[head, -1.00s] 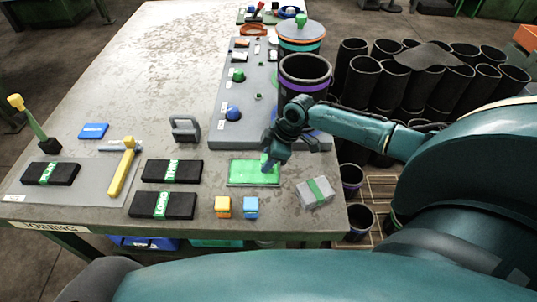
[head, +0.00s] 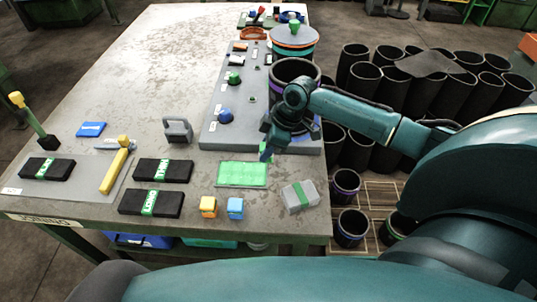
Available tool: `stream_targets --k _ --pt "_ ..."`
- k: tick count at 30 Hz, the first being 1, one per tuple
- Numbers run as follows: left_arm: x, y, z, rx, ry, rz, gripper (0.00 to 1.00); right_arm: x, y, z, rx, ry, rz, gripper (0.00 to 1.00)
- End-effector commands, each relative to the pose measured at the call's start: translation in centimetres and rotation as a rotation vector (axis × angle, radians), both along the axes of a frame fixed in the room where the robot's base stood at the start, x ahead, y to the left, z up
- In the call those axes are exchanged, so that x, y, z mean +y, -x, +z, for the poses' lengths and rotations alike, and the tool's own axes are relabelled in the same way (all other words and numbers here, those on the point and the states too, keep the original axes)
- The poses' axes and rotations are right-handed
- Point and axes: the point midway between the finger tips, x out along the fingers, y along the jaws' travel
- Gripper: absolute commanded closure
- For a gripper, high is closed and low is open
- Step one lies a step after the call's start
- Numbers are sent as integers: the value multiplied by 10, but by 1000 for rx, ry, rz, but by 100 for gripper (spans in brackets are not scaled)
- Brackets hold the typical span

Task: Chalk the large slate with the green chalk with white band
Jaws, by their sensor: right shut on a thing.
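A flat rectangular slate (head: 241,174) lies near the front right of the table, its top covered in bright green with a pale rim. I take it to be the large slate. My right gripper (head: 266,153) is just above and beyond the slate's far right corner, apart from it, pointing down. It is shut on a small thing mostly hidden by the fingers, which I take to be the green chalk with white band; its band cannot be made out. My left gripper is not in view.
A grey block with a green band (head: 300,196) lies right of the slate, with orange (head: 208,207) and blue (head: 235,208) blocks in front. Black banded packs (head: 163,170) lie left. A raised grey board (head: 211,134) and large black sleeve (head: 296,70) stand behind.

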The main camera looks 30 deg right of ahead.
Motion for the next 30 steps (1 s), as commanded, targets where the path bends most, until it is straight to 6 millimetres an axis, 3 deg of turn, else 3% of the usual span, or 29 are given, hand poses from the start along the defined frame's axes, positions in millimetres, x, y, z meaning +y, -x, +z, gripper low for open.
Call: stream_targets --k 9,26,30 --pt "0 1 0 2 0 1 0 1 -5 19 -2 0 -5 89" --pt "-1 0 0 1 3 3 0 1 -5 20 -2 0 -5 89" --pt "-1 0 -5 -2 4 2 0 9 -6 18 -2 -5 13 89"
